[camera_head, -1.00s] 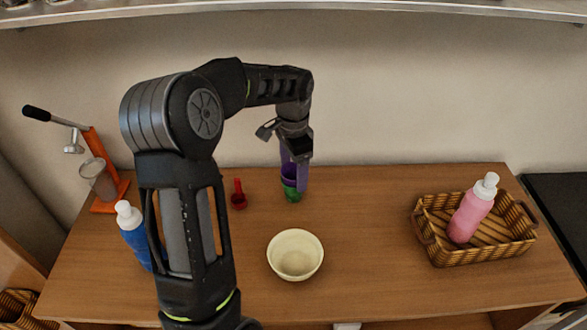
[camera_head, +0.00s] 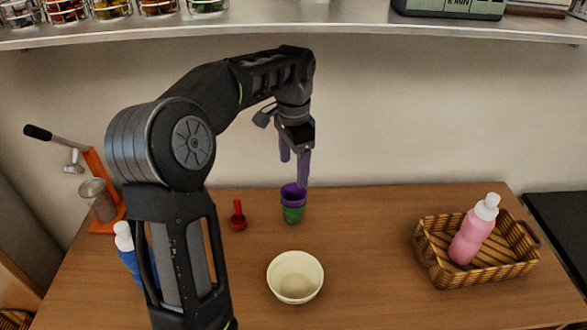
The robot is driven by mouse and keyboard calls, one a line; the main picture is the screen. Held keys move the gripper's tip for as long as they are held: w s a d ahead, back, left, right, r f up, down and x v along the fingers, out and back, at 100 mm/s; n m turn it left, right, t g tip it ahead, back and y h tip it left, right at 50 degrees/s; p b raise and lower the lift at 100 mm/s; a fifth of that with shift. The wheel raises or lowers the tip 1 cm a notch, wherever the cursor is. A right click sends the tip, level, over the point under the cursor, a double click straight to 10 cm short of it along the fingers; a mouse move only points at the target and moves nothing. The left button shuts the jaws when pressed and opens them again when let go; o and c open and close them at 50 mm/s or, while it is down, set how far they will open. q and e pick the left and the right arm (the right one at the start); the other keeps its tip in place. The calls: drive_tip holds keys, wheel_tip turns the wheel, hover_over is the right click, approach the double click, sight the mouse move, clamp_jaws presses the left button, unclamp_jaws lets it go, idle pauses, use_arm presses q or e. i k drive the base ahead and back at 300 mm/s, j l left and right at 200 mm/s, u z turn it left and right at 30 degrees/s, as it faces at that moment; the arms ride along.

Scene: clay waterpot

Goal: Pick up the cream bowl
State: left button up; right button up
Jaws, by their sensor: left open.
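The cream bowl (camera_head: 295,277) stands upright and empty on the wooden counter, near the middle front. My left gripper (camera_head: 294,170) points down with its purple fingers apart. It is open and empty, above and behind the bowl and apart from it. Its fingertips show just over the purple and green cups. My right gripper is not in view.
Stacked purple and green cups (camera_head: 293,203) stand behind the bowl, with a red scoop (camera_head: 238,216) to their left. A wicker basket (camera_head: 478,272) holds a pink bottle (camera_head: 474,229) at right. A blue bottle (camera_head: 130,252) and an orange press (camera_head: 103,190) stand left. A shelf (camera_head: 300,29) runs above.

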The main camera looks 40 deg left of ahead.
sight(294, 278)
drive_tip(key=k+l, duration=0.55)
drive_tip(key=l, duration=0.15)
drive_tip(key=k+l, duration=0.6)
drive_tip(key=l, duration=0.15)
